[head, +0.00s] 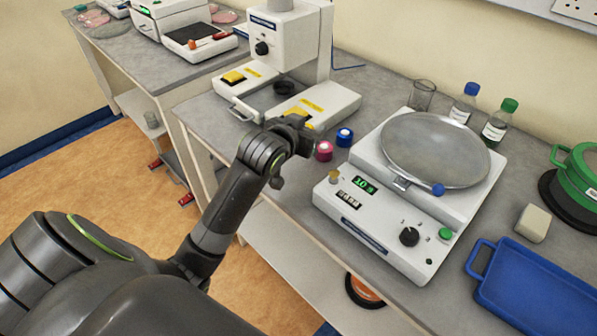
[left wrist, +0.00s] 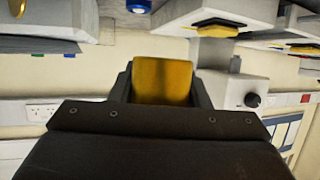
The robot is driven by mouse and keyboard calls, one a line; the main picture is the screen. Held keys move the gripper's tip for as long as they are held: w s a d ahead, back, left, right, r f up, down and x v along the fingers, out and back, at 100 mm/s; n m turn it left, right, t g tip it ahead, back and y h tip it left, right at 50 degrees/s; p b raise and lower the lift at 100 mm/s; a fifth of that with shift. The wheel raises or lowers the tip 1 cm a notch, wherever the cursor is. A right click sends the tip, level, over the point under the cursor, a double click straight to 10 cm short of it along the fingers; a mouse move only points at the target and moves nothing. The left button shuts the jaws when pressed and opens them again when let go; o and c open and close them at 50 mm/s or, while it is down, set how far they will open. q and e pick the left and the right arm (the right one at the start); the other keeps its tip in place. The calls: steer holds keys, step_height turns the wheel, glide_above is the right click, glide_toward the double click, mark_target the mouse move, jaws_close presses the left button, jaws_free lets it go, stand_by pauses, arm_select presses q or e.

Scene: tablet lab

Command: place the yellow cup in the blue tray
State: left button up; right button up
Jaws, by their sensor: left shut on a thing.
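The yellow cup (left wrist: 163,82) shows in the left wrist view as a yellow block of colour between the two dark jaws. My left gripper (left wrist: 163,92) is shut on it. In the head view my left gripper (head: 292,127) is over the front edge of the white press-like machine, left of the scale; I cannot make out the cup there. The blue tray (head: 535,292) lies at the lower right of the head view, cut off by the frame, and what shows of it is empty. My right gripper is not in view.
A white scale (head: 372,229) with a round metal pan (head: 435,150) stands between my gripper and the tray. A pink cap (head: 324,151) and a blue cap (head: 345,137) lie beside it. A pale block (head: 534,223) and a green pot (head: 580,176) stand behind the tray.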

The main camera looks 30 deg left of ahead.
mark_target(301, 169)
arm_select(q)
steer(key=shift+w+a+f, duration=0.1)
steer(key=shift+a+f, duration=0.7)
steer(key=shift+f, duration=0.1)
steer(key=shift+f+p, duration=0.6)
steer(key=shift+f, duration=4.2)
steer(key=shift+f, duration=0.2)
steer(key=o, duration=1)
